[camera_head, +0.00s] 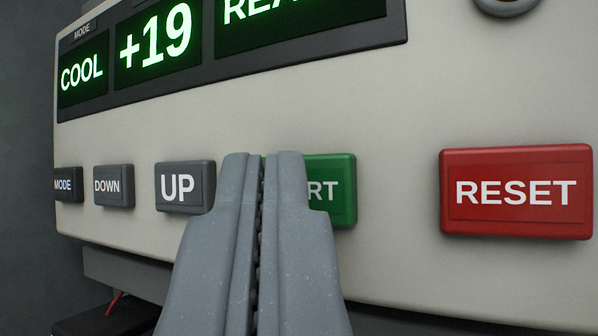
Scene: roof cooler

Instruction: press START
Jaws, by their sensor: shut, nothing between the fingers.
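The green START button (338,190) is on the beige panel, right of the middle. Its left part is hidden behind my gripper, and only the letters "RT" show. My gripper (264,158) is shut and empty, with its grey fingertips in front of the left part of the green button. I cannot tell whether the fingertips touch the button or stand a little off it.
To the left are the grey buttons UP (185,187), DOWN (113,186) and MODE (67,185). A red RESET button (516,192) is to the right. The display (160,40) above reads COOL, +19 and a cut-off "REA". A round grey part (507,6) is at top right.

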